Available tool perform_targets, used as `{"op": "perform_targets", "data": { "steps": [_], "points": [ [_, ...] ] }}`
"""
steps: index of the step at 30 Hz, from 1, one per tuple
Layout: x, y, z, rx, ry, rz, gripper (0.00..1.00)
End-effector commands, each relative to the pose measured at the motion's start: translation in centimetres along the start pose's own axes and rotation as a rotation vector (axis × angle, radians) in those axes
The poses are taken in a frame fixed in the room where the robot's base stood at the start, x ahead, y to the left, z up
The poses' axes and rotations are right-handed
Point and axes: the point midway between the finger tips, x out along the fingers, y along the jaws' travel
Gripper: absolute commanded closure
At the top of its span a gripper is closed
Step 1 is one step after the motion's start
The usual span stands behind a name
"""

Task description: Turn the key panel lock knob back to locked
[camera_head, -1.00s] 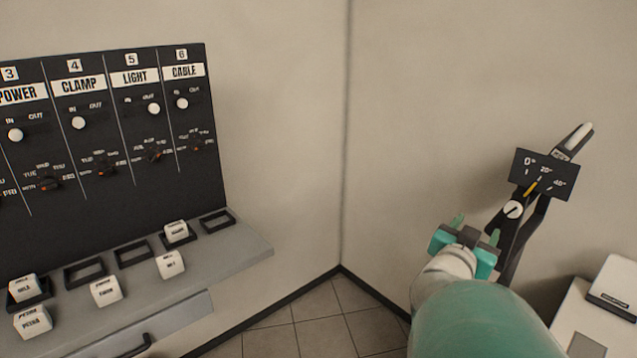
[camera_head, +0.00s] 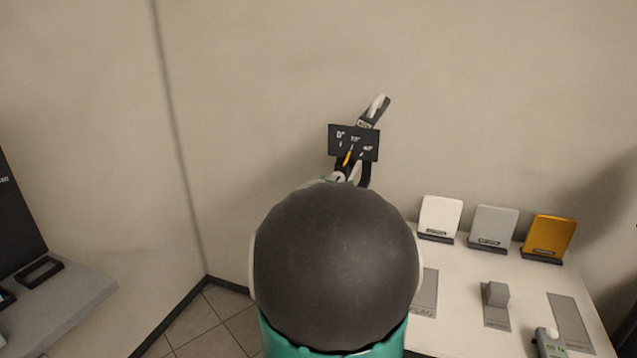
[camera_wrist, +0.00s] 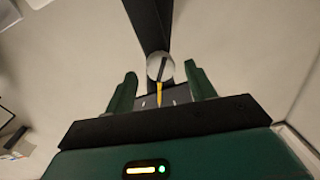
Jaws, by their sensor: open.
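The lock knob (camera_wrist: 160,67) is a round white knob with a dark bar across it, slightly tilted from upright in the wrist view. It sits on a dark bracket (camera_wrist: 150,22). My gripper (camera_wrist: 160,73) is open, with one green finger on each side of the knob in that view and a visible gap to both. I cannot tell how far the fingertips are from it in depth. A dark angle plate (camera_head: 367,147) with a yellow pointer (camera_head: 348,157) stands by the knob. In the head view my arm hides the gripper and most of the knob.
A grey shelf (camera_head: 60,305) juts in at the left. The wall between is bare.

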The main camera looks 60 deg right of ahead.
Motion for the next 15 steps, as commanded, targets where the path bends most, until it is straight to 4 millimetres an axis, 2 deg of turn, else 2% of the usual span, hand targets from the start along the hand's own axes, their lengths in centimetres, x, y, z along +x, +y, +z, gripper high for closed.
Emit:
{"op": "perform_targets", "data": {
  "steps": [4, 13, 15],
  "points": [
    [1.27, -0.03, 0.04, 0.0, -0.001, -0.002, 0.45],
    [1.49, -0.03, 0.0, 0.0, 0.0, -0.002, 0.45],
    [1.48, -0.03, 0.0, 0.0, 0.0, -0.002, 0.59]
  ]
}}
